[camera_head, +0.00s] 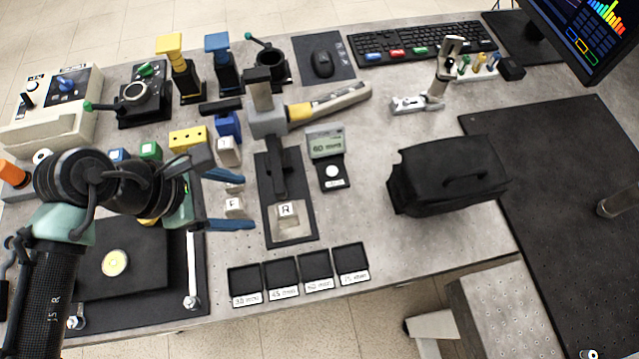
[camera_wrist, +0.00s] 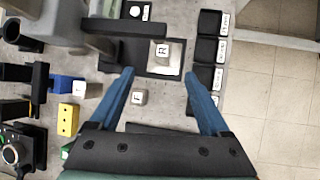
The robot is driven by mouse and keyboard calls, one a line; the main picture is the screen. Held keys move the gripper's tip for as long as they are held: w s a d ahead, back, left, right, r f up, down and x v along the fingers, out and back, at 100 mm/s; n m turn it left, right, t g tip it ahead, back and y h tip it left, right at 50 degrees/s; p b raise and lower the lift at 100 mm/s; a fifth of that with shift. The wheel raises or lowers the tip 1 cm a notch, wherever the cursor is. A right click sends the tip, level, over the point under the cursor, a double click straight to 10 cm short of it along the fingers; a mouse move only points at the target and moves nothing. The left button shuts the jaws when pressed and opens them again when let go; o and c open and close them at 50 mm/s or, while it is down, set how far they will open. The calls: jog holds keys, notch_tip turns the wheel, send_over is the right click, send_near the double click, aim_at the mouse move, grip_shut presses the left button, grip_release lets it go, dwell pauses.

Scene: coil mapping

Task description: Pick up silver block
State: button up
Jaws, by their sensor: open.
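A small silver-grey block with a dark letter on top (camera_head: 235,206) lies on the table between the two blue fingers of my gripper (camera_head: 248,201). In the wrist view this block (camera_wrist: 139,97) lies nearer the left finger than the right. My gripper (camera_wrist: 159,73) is open, with nothing held. A pale block marked R (camera_head: 286,209) sits on the dark base of the press-like fixture, just past the fingertips; it also shows in the wrist view (camera_wrist: 162,49). Another pale block (camera_head: 228,152) stands beside the blue block. I cannot tell whether the fingers are down at block height.
The grey fixture (camera_head: 266,122) with its dark arm rises close to my fingertips. Several labelled black trays (camera_head: 316,264) line the front edge. A yellow block (camera_head: 188,139) and a blue block (camera_head: 228,126) stand behind.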

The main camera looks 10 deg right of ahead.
send_near(284, 212)
jog(key=x, duration=0.4)
jog(key=shift+w+a+f, duration=0.1)
jog(key=shift+w+a, duration=0.1)
jog(key=shift+w, duration=0.05)
jog(key=shift+p+x, duration=0.45)
jog(key=shift+x, duration=2.2)
jog(key=shift+s+d, duration=0.15)
jog(key=shift+s, duration=0.05)
grip_shut()
